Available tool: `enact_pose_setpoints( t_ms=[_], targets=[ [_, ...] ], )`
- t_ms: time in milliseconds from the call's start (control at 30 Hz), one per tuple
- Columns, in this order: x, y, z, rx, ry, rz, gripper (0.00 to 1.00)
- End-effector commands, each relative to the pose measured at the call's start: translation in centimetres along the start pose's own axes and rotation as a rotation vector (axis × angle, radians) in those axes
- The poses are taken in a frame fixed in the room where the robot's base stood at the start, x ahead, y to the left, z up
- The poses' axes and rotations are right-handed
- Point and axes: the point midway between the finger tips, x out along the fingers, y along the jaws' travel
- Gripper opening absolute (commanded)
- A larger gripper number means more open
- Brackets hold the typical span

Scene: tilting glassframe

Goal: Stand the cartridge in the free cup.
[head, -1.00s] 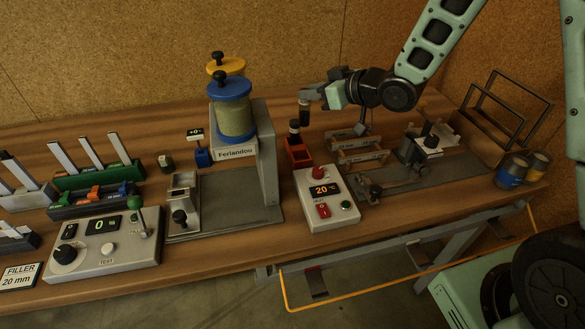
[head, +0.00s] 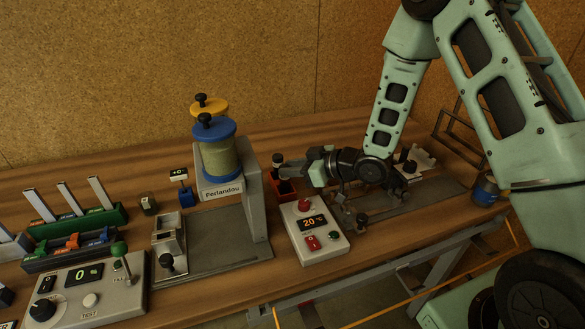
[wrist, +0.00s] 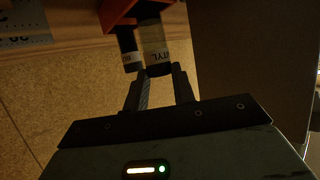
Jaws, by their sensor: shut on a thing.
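My gripper (wrist: 158,80) is shut on a cartridge (wrist: 154,42) with a pale label ending in "TYL". Its far end meets the red holder (wrist: 122,10) in the wrist view. I cannot tell whether that end is inside a cup or only in front of it. A second dark cartridge (wrist: 128,48) with a white and orange label is close beside it, at the holder. In the head view my gripper (head: 287,169) is at the red holder (head: 286,189), with a black cartridge top (head: 277,159) above the holder. The free cup's opening is hidden.
The grey control box (head: 316,231) reading 20 °C stands just in front of the holder. The Ferlandou press (head: 222,185) with its blue-lidded drum stands left. The corkboard wall (head: 260,60) is behind.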

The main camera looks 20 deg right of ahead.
Motion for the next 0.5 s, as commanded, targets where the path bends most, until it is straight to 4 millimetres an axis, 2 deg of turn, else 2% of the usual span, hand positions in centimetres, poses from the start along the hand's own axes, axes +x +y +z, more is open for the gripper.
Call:
enact_pose_setpoints(
  t_ms=[467,500],
  targets=[
    [0.39,0.02,0.92,-0.001,0.002,0.001,0.00],
    [0.33,0.02,0.76,-0.001,0.001,0.001,0.37]
  ],
)
